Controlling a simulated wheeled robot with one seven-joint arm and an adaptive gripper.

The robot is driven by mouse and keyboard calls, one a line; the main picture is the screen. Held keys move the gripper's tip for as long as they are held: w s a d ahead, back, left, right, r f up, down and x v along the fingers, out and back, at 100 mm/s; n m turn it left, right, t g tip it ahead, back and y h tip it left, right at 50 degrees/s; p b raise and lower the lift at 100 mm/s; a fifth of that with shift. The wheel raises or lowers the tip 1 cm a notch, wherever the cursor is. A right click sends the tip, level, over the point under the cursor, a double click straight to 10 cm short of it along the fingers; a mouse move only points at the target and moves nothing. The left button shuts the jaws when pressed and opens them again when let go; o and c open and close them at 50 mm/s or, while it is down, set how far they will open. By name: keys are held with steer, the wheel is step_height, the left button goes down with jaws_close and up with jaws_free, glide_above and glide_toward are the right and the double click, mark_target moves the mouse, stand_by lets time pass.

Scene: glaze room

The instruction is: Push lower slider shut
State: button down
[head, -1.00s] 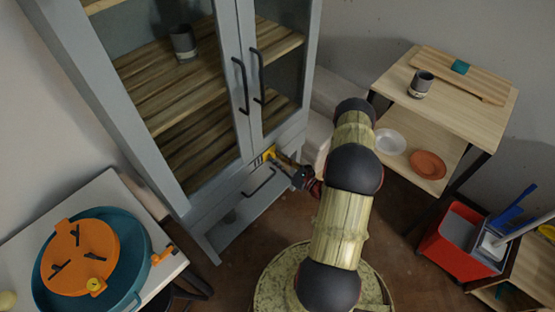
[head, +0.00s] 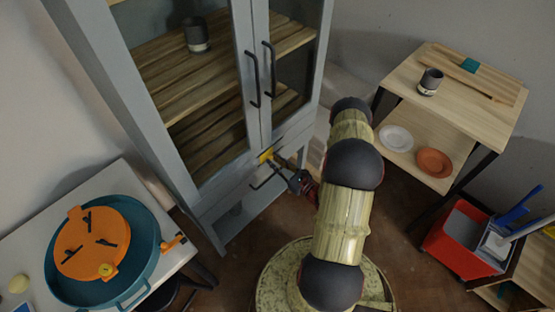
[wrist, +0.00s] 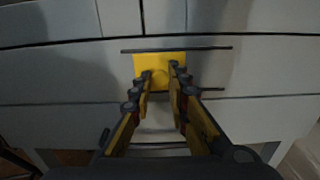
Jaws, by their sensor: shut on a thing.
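The grey cabinet (head: 222,205) has glass doors above and a low drawer front (wrist: 255,72) below them. In the wrist view, a yellow square piece (wrist: 146,60) sits against this front, with a thin dark bar (wrist: 215,48) along its top. My gripper (wrist: 160,72) points straight at the front, its fingertips close together over the yellow piece and shut on it. In the head view, my gripper (head: 272,160) reaches the cabinet just under the doors, beside a dark handle (head: 262,184). How far the drawer stands out is hard to tell.
A white table (head: 105,192) with a teal pan (head: 150,250) and orange disc (head: 85,252) stands at left. A wooden shelf table (head: 470,125) with dishes is at right. A red bucket (head: 450,240) stands below it. Some brown floor shows between.

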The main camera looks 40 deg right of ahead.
steer(key=shift+a, duration=0.2)
steer(key=c, duration=1.7)
jaws_free()
steer(key=shift+a, duration=0.1)
steer(key=s, duration=0.8)
steer(key=s+d, duration=0.1)
steer(key=s, duration=0.3)
